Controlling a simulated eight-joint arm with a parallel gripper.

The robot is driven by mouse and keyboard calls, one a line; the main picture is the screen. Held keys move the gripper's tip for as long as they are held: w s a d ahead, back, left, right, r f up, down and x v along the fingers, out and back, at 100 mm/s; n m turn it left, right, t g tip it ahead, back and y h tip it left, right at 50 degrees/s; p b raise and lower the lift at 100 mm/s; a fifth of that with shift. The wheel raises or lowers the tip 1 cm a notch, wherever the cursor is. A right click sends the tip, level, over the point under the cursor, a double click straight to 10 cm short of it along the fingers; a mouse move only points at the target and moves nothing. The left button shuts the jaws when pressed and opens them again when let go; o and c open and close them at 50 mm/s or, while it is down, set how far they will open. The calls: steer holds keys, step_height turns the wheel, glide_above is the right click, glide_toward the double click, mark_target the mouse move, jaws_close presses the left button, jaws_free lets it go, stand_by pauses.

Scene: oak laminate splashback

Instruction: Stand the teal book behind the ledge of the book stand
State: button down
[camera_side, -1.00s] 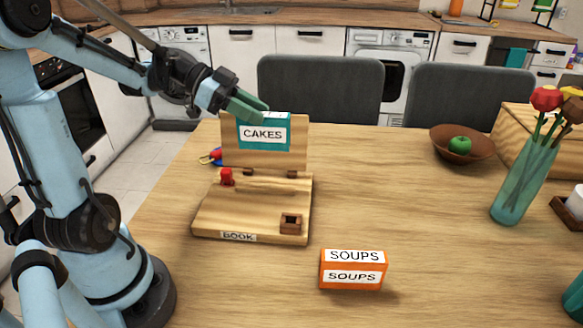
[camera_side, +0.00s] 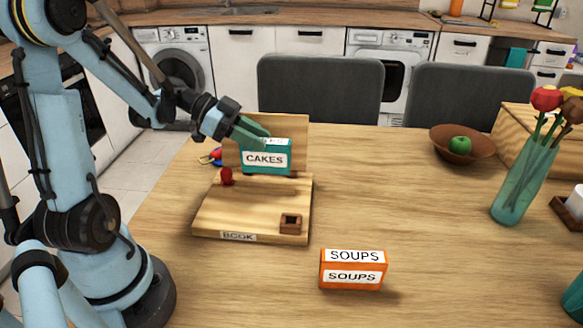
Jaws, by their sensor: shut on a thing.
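The teal book (camera_side: 268,171), labelled CAKES, is upright in front of the back board (camera_side: 295,130) of the wooden book stand (camera_side: 255,205). My gripper (camera_side: 258,136) is shut on the book's upper left part. The book's lower edge is low, near the ledge at the foot of the board.
An orange SOUPS box (camera_side: 353,270) stands on the table right of the stand's front. A brown bowl with a green apple (camera_side: 460,145) and a glass vase of flowers (camera_side: 520,180) are farther right. The table between is clear.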

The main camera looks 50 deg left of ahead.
mark_target(256, 152)
steer(key=shift+f, duration=1.45)
steer(key=shift+f, duration=0.6)
steer(key=c, duration=0.7)
jaws_free()
steer(key=shift+r, duration=4)
